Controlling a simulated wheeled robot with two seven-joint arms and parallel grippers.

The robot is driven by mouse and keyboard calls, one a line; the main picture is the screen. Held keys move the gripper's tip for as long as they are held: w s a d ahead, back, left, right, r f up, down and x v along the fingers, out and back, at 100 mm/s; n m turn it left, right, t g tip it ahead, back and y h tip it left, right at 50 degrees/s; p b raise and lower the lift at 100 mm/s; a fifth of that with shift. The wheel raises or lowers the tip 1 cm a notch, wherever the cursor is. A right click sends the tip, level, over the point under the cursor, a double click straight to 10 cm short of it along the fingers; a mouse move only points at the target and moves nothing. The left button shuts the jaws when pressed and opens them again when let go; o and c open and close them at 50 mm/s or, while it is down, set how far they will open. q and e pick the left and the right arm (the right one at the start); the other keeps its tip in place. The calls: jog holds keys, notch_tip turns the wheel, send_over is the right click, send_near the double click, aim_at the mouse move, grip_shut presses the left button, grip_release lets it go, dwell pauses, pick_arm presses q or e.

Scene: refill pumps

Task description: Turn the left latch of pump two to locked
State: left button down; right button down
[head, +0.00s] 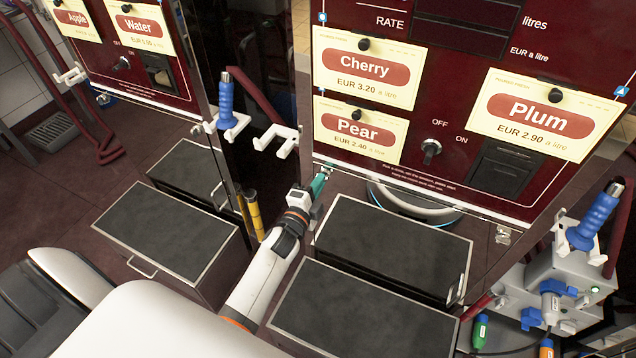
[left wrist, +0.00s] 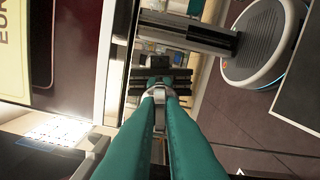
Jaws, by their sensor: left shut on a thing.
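The pump with the Cherry, Pear and Plum cards (head: 345,182) stands at the centre right, its dark red front tilted in the head view. Its left latch (head: 328,169) is a small metal piece at the lower left corner of the front, mostly hidden by my fingers. My left gripper (head: 320,185), with green fingers, is shut on this latch. In the left wrist view the fingertips (left wrist: 160,93) close around a small metal piece (left wrist: 160,82). Its exact turn cannot be told. A right latch (head: 503,235) shows at the lower right corner. My right gripper is not in view.
Dark-topped boxes (head: 392,240) stand below the front, close beside my left arm. White nozzle hooks (head: 276,138) and a blue-handled nozzle (head: 226,105) are left of the gripper. A round, blue-lit base (left wrist: 268,42) lies behind. Another pump (head: 115,65) stands left.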

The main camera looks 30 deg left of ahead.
pick_arm(q)
jog(key=shift+n+p, duration=2)
jog(key=shift+n, duration=5.8)
jog(key=shift+f, duration=0.1)
jog(key=c, duration=1.5)
grip_release()
jog(key=shift+c, duration=0.2)
jog(key=s, duration=1.2)
jog(key=shift+d, duration=0.35)
